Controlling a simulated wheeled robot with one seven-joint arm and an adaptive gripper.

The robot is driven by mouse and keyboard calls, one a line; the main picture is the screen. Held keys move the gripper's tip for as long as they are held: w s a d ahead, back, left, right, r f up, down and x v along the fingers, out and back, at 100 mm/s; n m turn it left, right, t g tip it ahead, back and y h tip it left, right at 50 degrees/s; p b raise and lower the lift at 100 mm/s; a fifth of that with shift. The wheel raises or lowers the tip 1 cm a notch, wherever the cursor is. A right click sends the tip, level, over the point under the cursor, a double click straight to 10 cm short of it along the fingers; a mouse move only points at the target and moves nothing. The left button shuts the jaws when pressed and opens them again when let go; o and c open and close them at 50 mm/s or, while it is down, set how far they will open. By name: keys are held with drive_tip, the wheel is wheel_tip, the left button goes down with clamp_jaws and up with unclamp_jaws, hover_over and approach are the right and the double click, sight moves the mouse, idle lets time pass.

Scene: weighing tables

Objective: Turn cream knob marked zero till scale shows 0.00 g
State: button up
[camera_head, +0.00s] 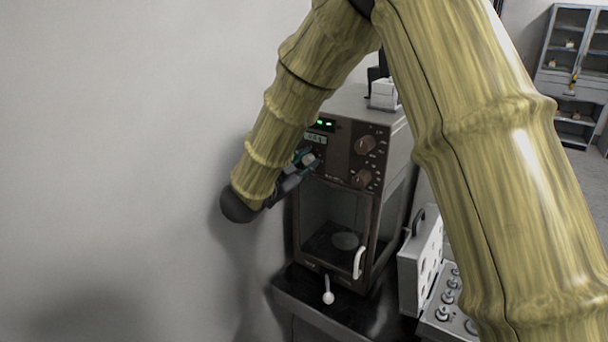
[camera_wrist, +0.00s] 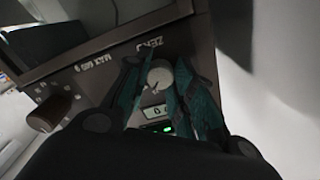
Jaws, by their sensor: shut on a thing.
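The scale (camera_head: 372,132) is a brown-fronted balance with a glass weighing chamber, standing on a dark table. In the wrist view the cream knob (camera_wrist: 160,74) sits below the word ZERO on the brown panel. My gripper (camera_wrist: 161,80) is shut on this knob, with one teal finger on each side of it. In the head view my gripper (camera_head: 306,163) reaches the upper left of the scale's front. A display (camera_wrist: 157,112) shows partly between the fingers, with a 0 readable and the rest hidden. Green lights (camera_head: 325,124) glow above the display in the head view.
A white handle (camera_head: 358,262) is on the chamber and a white-tipped lever (camera_head: 328,297) sticks out below. An open weight case (camera_head: 420,262) stands at right. A wall (camera_head: 120,150) is close at left.

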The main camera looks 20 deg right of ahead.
drive_tip(key=shift+f+m+b, duration=0.15)
drive_tip(key=shift+m+b, duration=0.65)
drive_tip(key=shift+b, duration=0.3)
drive_tip(key=o, duration=1)
drive_tip(key=shift+o, duration=0.2)
drive_tip(key=v, duration=1.2)
